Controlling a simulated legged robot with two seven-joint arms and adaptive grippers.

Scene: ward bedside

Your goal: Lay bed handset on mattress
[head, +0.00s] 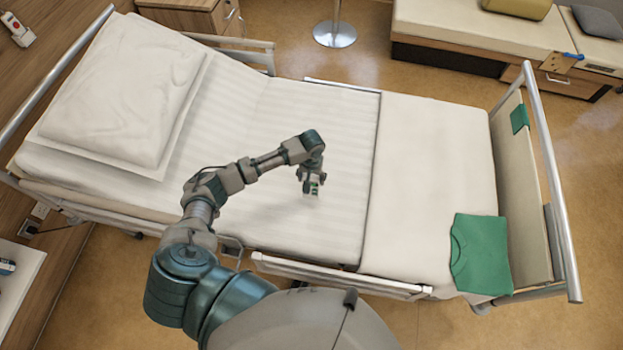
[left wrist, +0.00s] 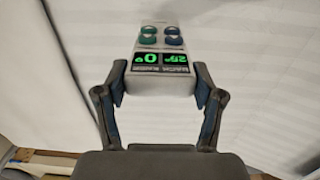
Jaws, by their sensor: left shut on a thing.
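The bed handset (left wrist: 162,68) is a pale remote with round buttons and a lit green display, seen close up in the left wrist view. My left gripper (left wrist: 160,88) is shut on it, one finger on each side. In the head view the left gripper (head: 311,183) is over the middle of the mattress (head: 285,110), and only a small part of the handset (head: 313,190) shows below the fingers. I cannot tell whether the handset touches the sheet. My right gripper is not in view.
A white pillow (head: 122,90) lies at the left end of the bed. A folded green cloth (head: 480,252) lies at the foot end on a smooth cover (head: 430,160). Rails (head: 340,278) edge the near side. The striped sheet around the gripper is clear.

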